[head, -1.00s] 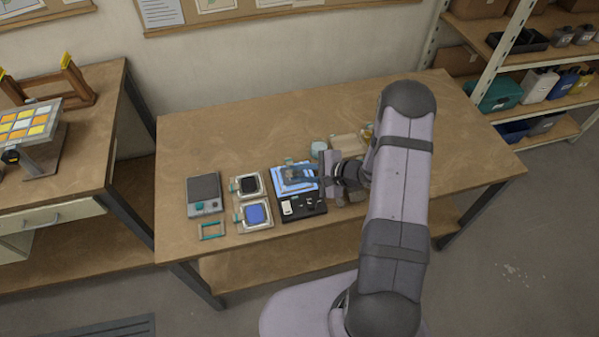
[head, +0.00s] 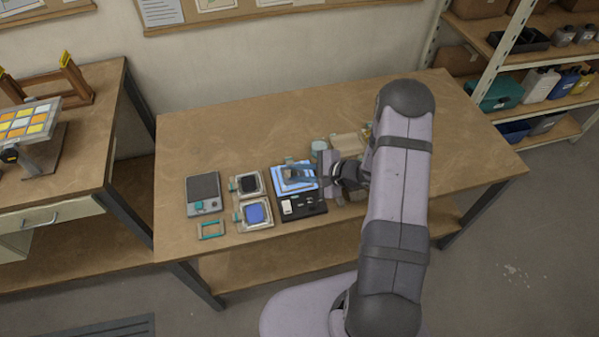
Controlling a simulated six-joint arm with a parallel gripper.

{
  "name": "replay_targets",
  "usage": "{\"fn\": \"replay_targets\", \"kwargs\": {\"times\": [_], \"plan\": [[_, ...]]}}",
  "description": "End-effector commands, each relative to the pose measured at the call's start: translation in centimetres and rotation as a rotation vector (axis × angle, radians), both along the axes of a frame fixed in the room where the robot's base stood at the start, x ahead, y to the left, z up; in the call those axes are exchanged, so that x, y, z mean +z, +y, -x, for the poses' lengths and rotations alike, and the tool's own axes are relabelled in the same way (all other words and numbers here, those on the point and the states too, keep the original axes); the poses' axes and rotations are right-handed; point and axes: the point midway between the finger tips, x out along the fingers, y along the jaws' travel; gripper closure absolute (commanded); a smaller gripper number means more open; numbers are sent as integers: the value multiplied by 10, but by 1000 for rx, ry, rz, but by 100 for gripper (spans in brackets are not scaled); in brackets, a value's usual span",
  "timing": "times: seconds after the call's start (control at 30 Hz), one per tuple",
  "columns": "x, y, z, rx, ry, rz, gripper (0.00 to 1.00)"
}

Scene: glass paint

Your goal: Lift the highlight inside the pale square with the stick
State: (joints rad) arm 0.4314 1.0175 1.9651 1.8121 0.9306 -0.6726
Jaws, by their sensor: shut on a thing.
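My gripper (head: 308,176) is over the right part of a blue and white panel (head: 284,185) near the middle of the table. The panel shows nested pale and blue square outlines. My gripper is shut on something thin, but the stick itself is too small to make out. My gripper and arm hide the panel's right side. I cannot tell whether the tip touches the panel, and the highlight cannot be made out.
A dark tray (head: 316,210) with small pieces lies in front of the panel. Two clear dishes, one with black (head: 259,184) and one with blue (head: 267,213), stand to the left. A grey scale (head: 203,208) and a teal-handled frame (head: 211,238) lie further left. A pale cup (head: 319,147) stands behind.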

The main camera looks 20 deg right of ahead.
Motion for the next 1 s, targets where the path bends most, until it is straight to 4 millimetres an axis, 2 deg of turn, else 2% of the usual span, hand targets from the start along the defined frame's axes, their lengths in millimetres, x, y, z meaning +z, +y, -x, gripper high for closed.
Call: {"fn": "replay_targets", "kwargs": {"times": [0.43,0.73,1.0], "plan": [[-2,17,1,1,2,0,100],[-2,15,2,0,4,0,100],[-2,4,5,-2,5,1,100]]}}
